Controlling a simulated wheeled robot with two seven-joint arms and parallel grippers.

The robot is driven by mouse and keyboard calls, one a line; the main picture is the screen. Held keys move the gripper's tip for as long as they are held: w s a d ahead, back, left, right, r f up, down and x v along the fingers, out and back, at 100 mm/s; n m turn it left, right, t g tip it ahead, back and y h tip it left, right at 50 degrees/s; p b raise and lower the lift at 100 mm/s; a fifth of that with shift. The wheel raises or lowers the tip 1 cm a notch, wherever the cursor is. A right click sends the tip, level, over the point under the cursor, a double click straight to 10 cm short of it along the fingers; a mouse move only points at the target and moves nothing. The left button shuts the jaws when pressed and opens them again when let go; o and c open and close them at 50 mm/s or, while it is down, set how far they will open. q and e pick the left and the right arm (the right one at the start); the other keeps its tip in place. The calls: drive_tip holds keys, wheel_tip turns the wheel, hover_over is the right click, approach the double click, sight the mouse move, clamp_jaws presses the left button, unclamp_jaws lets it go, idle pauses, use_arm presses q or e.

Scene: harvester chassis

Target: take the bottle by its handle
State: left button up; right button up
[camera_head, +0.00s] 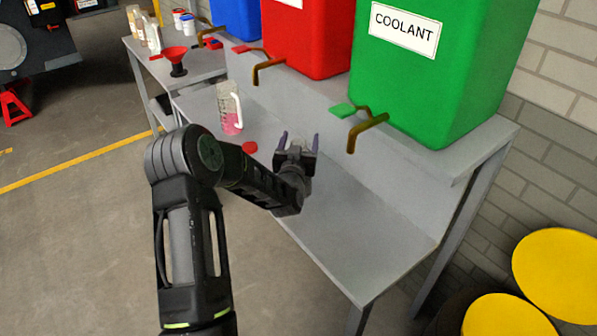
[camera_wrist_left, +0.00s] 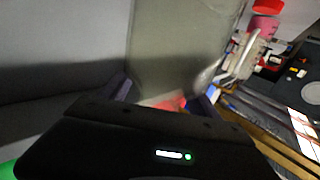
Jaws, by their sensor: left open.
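The bottle (camera_head: 228,106) stands upright on the lower shelf of the grey bench in the head view. It is clear, with pink liquid at its bottom and a white handle (camera_head: 238,111) on its right side. My left gripper (camera_head: 298,143) is open and empty above the shelf, to the right of the bottle and apart from it. Its two fingers point away from the camera. My right gripper is out of view.
A red cap (camera_head: 250,147) lies on the shelf near the bottle. Brown taps, such as this one (camera_head: 366,130), jut from the green coolant tank (camera_head: 432,85) and the red tank (camera_head: 308,40). A red funnel (camera_head: 175,54) stands farther back. The shelf's near right end is clear.

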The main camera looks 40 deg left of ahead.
use_arm(q)
drive_tip(key=shift+c, duration=0.3)
drive_tip(key=shift+s+f, duration=0.1)
drive_tip(key=shift+f, duration=0.05)
clamp_jaws()
idle(0.3)
